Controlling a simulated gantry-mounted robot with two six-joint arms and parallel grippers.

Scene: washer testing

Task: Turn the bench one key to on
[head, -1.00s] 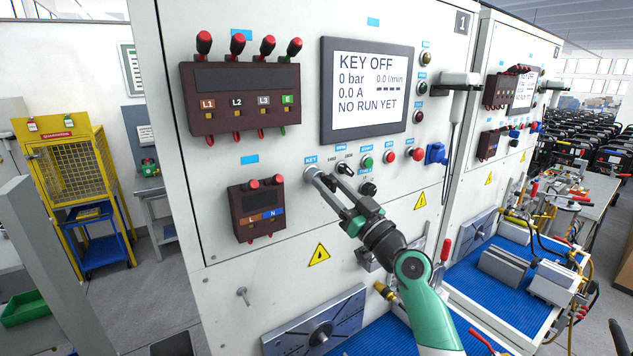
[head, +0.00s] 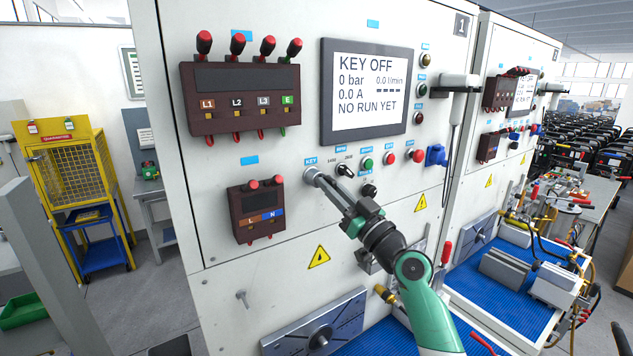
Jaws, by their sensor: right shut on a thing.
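The bench one panel (head: 225,168) is white with a "1" label at its top right. Its screen (head: 367,90) reads KEY OFF, 0 bar, 0.0 A, NO RUN YET. The key switch (head: 310,174) sits under the blue KEY label, left of the other knobs. My right gripper (head: 322,182) is at the key switch, its fingers shut on the key and pointing up and left. The fingers hide most of the key itself. My left gripper is not in view.
A black selector knob (head: 346,170), a green button (head: 368,164) and red buttons sit just right of the key. A terminal block (head: 257,222) is to the left below. The blue bench mat (head: 375,338) lies beneath my right arm.

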